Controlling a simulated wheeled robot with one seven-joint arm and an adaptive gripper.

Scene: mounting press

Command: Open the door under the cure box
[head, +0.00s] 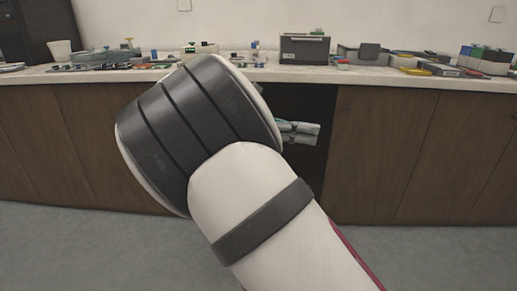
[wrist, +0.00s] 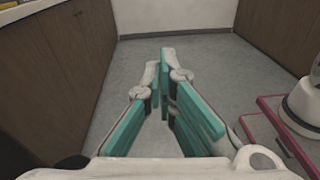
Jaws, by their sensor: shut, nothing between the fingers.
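The cure box, which seems to be the grey box (head: 305,48), stands on the counter in the head view. Below it is a dark opening (head: 318,185) in the row of wooden fronts. No door panel covers the visible part of this opening. Any swung door is hidden behind my arm, so I cannot tell where it is. My gripper (head: 312,134) shows past my arm, in front of the opening, pointing right. In the wrist view its teal-padded fingers (wrist: 166,55) are shut with nothing between them. They do not visibly touch any door.
The counter (head: 440,82) holds several small items and trays. Wooden fronts (head: 385,150) continue right of the opening. In the wrist view, wooden fronts (wrist: 50,75) run along the left and a brown panel (wrist: 285,40) stands at right. Grey floor (wrist: 215,70) between them is clear.

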